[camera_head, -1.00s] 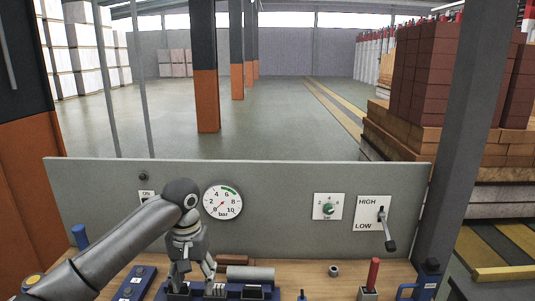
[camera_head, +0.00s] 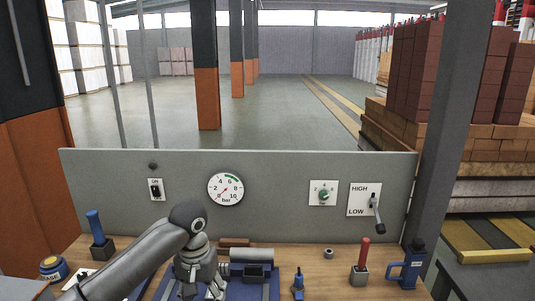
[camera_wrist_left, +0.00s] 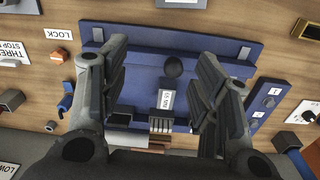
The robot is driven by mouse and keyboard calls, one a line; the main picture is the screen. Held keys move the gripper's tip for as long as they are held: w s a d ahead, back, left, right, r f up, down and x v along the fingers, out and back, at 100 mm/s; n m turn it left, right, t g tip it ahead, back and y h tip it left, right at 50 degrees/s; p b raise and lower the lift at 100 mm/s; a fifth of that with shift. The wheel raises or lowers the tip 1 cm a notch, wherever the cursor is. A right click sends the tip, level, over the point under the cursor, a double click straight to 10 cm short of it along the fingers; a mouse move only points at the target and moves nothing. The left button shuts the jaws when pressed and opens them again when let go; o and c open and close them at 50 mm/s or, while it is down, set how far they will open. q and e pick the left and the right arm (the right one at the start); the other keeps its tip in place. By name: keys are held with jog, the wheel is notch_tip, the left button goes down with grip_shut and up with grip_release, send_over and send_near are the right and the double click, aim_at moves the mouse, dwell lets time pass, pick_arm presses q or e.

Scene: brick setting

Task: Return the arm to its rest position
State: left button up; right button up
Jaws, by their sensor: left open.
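My left arm (camera_head: 150,250) reaches in from the lower left over a wooden workbench. My left gripper (camera_wrist_left: 162,65) is open in the left wrist view, its two fingers apart with nothing gripped between them. Below it is a blue fixture (camera_wrist_left: 205,50) with a dark round knob (camera_wrist_left: 173,67) and a small labelled block (camera_wrist_left: 166,98). In the head view the gripper (camera_head: 200,290) hangs in front of the grey cylinder (camera_head: 252,254) and partly hides the blue fixture (camera_head: 255,290). Its fingertips are cut off there by the bottom edge. My right gripper is not in view.
A grey panel (camera_head: 285,170) with a gauge (camera_head: 226,189) and HIGH/LOW lever (camera_head: 376,212) stands behind.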

pick_arm(q)
jog(key=s+d+f+m+t+h, duration=0.1)
jog(key=s+d+f, duration=0.3)
jog(key=s+f, duration=0.3)
jog(key=s+d+f+m+h, duration=0.2)
jog(key=s+d+f, duration=0.1)
jog(key=s+f, duration=0.35)
jog(key=s+a+f+n+t+y, duration=0.1)
jog(key=s+a+y, duration=0.1)
jog(key=s+a, duration=0.55)
jog(key=s+a+n+t+y, duration=0.15)
jog(key=s+a, duration=0.35)
jog(key=s, duration=0.5)
notch_tip(320, 180, down, 30)
jog(key=g+b, duration=0.1)
jog(key=b, duration=0.4)
jog(key=s+a+f+b, duration=0.1)
jog(key=s+f+b, duration=0.1)
jog(key=s+f, duration=0.7)
jog(key=s+a+f+g+b, duration=0.1)
jog(key=s+a+f+b, duration=0.1)
jog(key=s+f, duration=0.7)
notch_tip(320, 180, down, 5)
jog(key=shift+s+r+b, duration=0.15)
jog(key=shift+s+b, duration=0.05)
jog(key=shift+b, duration=0.3)
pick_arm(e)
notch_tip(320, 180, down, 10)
